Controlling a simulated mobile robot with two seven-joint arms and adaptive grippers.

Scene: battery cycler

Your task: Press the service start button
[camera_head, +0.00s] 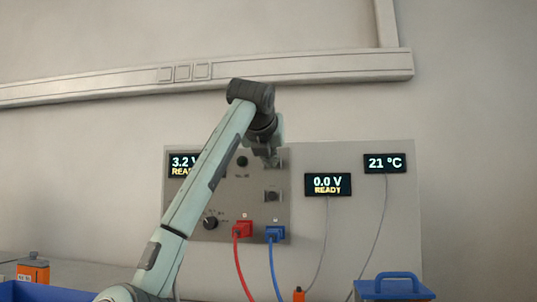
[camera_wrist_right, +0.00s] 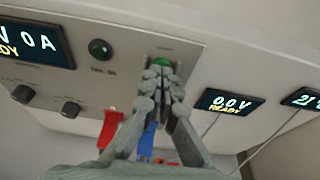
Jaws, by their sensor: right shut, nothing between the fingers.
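The grey cycler panel (camera_head: 228,228) is mounted on a pale backboard. A green button (camera_wrist_right: 162,61) sits in a pale square at the panel's upper right. My right gripper (camera_wrist_right: 160,72) is shut and empty, its fingertips right in front of this button and hiding part of it. I cannot tell whether they touch it. In the head view the right gripper (camera_head: 268,154) covers most of that spot. My left gripper is not in view.
A red plug (camera_head: 242,229) and a blue plug (camera_head: 275,233) with cables sit low on the panel, near a black knob (camera_head: 210,223). Displays read 0.0 V READY (camera_head: 328,185) and 21 °C (camera_head: 385,163). A blue-handled box (camera_head: 395,288) stands at lower right.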

